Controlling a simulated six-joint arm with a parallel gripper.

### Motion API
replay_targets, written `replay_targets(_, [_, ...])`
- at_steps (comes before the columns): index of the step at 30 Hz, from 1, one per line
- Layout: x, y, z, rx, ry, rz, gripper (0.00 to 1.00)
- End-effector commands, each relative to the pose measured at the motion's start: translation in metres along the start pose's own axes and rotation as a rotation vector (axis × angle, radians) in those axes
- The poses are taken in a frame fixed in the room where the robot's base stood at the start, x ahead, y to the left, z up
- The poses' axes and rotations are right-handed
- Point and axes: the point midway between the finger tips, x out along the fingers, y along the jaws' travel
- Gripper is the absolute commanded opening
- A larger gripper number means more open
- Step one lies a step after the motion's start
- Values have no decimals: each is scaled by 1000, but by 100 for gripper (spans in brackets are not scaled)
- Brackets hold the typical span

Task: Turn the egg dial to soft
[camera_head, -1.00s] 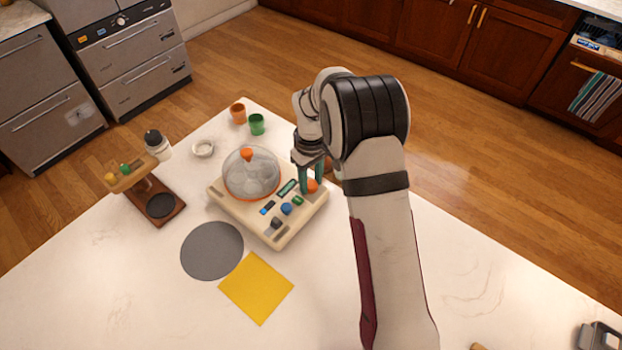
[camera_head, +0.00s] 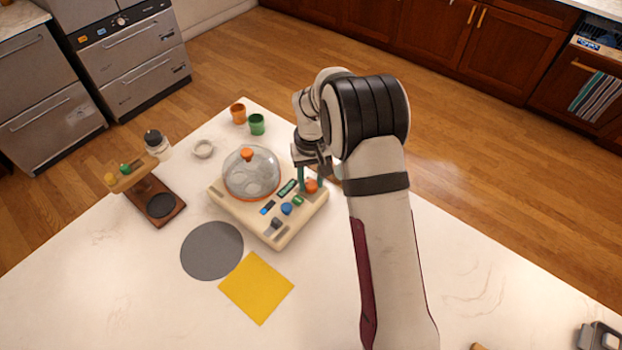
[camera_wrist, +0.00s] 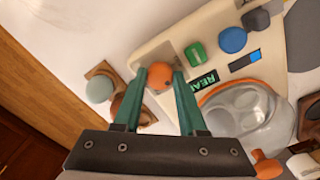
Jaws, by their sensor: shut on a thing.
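The egg cooker (camera_head: 231,210) is a cream unit on the white counter, with a clear domed lid (camera_head: 251,175) that has an orange knob and rim. The orange dial (camera_head: 311,187) sits at the unit's far right corner. It also shows in the wrist view (camera_wrist: 160,77), between the two green fingers. My gripper (camera_wrist: 164,79) points down over that corner and is shut on the orange dial. The dial's markings cannot be read. A small lit display (camera_wrist: 203,89) next to it shows green letters, partly hidden by a finger.
Green (camera_wrist: 196,54) and blue (camera_wrist: 232,40) knobs stand close to the dial. Orange (camera_head: 238,114) and green (camera_head: 257,124) cups, a wooden stand (camera_head: 164,217), a grey mat (camera_head: 211,250) and a yellow cloth (camera_head: 257,287) lie around the cooker. The front counter is mostly clear.

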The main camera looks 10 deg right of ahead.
Motion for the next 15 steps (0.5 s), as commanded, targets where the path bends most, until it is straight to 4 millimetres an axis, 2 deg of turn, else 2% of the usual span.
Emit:
replay_targets(8, [-1, 0, 0, 0, 2, -1, 0])
replay_targets(9, [-1, 0, 0, 0, 2, 0, 46])
replay_targets(11, [-1, 0, 0, 0, 2, 0, 53])
replay_targets(15, [0, 0, 0, 0, 1, 0, 53])
